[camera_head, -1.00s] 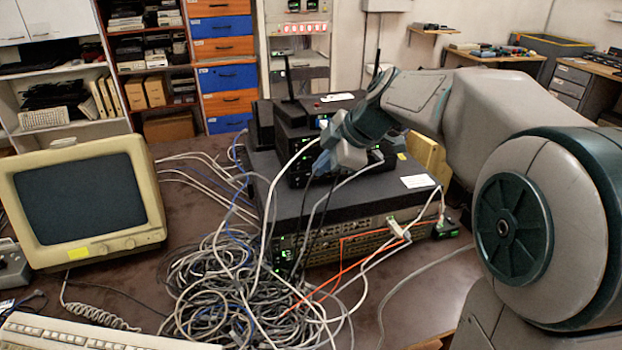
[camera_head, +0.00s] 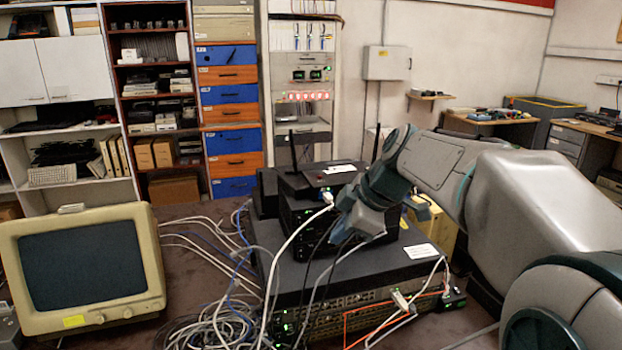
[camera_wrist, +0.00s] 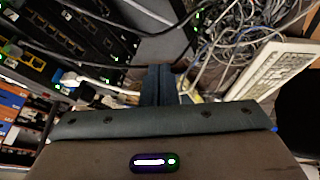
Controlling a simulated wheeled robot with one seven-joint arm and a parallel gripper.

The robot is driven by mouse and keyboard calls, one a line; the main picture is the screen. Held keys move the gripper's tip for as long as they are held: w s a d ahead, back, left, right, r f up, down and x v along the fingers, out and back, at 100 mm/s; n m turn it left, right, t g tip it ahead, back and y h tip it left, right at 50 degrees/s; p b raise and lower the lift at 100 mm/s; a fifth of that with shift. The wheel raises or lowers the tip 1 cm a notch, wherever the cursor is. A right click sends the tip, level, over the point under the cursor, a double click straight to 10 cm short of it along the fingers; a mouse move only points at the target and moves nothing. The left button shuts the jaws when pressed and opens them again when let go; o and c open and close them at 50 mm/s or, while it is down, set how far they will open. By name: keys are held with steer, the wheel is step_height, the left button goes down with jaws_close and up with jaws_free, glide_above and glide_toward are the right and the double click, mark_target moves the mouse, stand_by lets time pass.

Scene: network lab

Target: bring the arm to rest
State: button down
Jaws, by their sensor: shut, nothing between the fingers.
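My arm reaches in from the right in the head view. My gripper (camera_head: 340,232) points down and left, in front of the stacked black network devices (camera_head: 300,215) and above the wide rack unit (camera_head: 390,258). In the wrist view the gripper's fingers (camera_wrist: 160,82) are together with nothing between them. Ports of the devices (camera_wrist: 65,40) show at the upper left there. The fingertips are partly hard to make out in the head view against the dark devices, and I cannot tell whether they touch anything.
A CRT monitor (camera_head: 85,268) stands at left. Shelves and drawers (camera_head: 228,120) line the back wall.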

steer(key=s+d+f+m+h+p, duration=0.2)
steer(key=s+d+m+p, duration=0.1)
steer(key=s+m, duration=0.5)
steer(key=s+d+f+m+g+h+p, duration=0.1)
steer(key=s+d+f+m+h+p, duration=0.2)
steer(key=s+m, duration=0.6)
steer(key=shift+s+d+f+p, duration=0.3)
steer(key=shift+s+d+p, duration=0.4)
steer(key=shift+s, duration=0.7)
steer(key=shift+a, duration=0.15)
stand_by(0.5)
